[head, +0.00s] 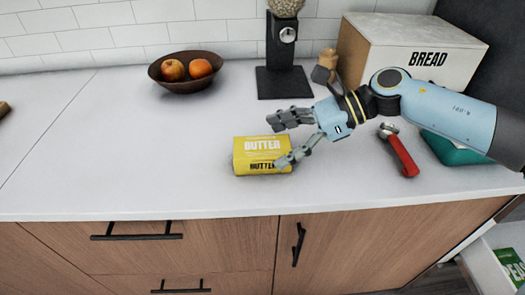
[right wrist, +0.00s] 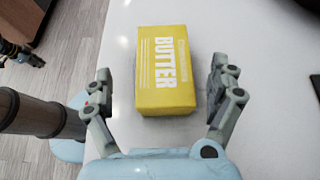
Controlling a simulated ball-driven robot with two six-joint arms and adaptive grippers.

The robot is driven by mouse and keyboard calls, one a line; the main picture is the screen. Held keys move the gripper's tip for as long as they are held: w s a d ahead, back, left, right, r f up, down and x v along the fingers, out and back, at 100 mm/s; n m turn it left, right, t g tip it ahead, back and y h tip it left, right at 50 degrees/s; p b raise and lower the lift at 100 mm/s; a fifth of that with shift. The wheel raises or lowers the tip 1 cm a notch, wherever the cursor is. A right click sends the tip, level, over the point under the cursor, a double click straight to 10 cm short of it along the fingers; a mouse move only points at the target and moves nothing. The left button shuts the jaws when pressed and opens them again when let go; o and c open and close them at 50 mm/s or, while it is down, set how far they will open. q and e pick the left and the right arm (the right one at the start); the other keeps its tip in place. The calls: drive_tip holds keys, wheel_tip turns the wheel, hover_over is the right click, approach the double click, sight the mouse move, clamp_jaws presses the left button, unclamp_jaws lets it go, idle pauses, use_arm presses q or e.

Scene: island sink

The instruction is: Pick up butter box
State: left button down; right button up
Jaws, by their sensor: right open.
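The yellow butter box (head: 258,155) lies on the white counter near its front edge in the head view. In the right wrist view the butter box (right wrist: 167,72) lies between and ahead of the two fingers. My right gripper (head: 288,140) is open at the right end of the box, one finger behind it and the other overlapping its front right corner. In the wrist view the right gripper (right wrist: 163,90) has a gap on both sides of the box. My left gripper does not show in the head view.
A bowl (head: 188,72) with orange fruit stands at the back. A dark-based dispenser (head: 283,50), a bread box (head: 405,50), a red-handled tool (head: 402,155) and a teal item (head: 455,148) are to the right. The counter left of the butter is clear.

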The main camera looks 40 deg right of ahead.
sight(263, 145)
drive_tip(key=p+x, duration=0.1)
drive_tip(key=x, duration=0.3)
drive_tip(key=shift+w, duration=0.25)
drive_tip(key=c, duration=1.4)
drive_tip(key=shift+r, duration=0.1)
drive_tip(key=shift+c, duration=0.2)
